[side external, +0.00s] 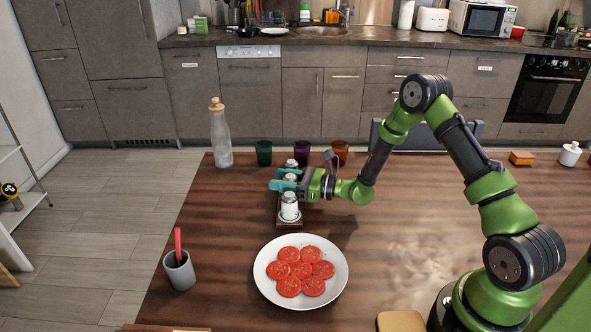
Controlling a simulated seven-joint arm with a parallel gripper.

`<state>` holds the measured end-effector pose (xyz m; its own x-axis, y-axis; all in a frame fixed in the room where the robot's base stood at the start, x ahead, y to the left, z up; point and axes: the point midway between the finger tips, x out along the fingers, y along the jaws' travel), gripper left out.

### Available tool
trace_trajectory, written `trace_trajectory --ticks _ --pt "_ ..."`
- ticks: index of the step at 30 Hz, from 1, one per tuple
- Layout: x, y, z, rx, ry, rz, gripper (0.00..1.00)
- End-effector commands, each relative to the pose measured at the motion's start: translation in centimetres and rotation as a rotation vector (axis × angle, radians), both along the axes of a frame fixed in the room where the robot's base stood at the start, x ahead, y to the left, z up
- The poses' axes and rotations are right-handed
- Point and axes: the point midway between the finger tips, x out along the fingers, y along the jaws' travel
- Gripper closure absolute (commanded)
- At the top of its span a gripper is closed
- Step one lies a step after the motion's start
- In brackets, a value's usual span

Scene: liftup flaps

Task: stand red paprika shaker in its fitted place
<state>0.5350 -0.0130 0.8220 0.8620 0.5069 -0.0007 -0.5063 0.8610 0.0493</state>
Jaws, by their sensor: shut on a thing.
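My gripper (281,180) is at the far middle of the table, reaching in from the right. Its teal fingers are shut on a small shaker (290,178), whose pale cap shows between them; its body is largely hidden, and I see no red on it. The dark wooden rack (283,223) lies under the gripper. A white shaker with a grey cap (289,207) stands upright at the rack's near end. Another pale-capped shaker (291,163) shows just beyond the fingers. I cannot tell whether the held shaker touches the rack.
A plate of tomato slices (262,281) lies nearer. Green (264,153), purple (302,152) and orange (341,150) glasses stand behind the rack, with a corked bottle (221,140) to the left. A grey cup (180,272) stands front left. The table's right middle is clear.

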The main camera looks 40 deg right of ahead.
Motion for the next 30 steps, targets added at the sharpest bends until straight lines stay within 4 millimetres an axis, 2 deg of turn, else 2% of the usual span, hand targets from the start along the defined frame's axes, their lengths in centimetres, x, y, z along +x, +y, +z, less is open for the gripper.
trace_trajectory --ticks 7,8,9,10,20,23,30 --pt "0.0 0.0 -0.3 0.001 0.001 0.0 0.85" --pt "0.0 0.0 -0.3 0.001 0.001 0.0 0.5" --pt "0.0 0.0 -0.3 0.0 0.0 0.0 0.44" --pt "0.0 0.0 -0.3 0.0 0.0 0.0 0.42" --pt "0.0 0.0 0.2 0.0 -0.001 0.0 0.42" --pt "-1.0 -0.7 0.1 0.002 0.001 -0.004 0.42" --pt "-5.3 -3.3 0.1 0.002 0.003 -0.007 0.42"
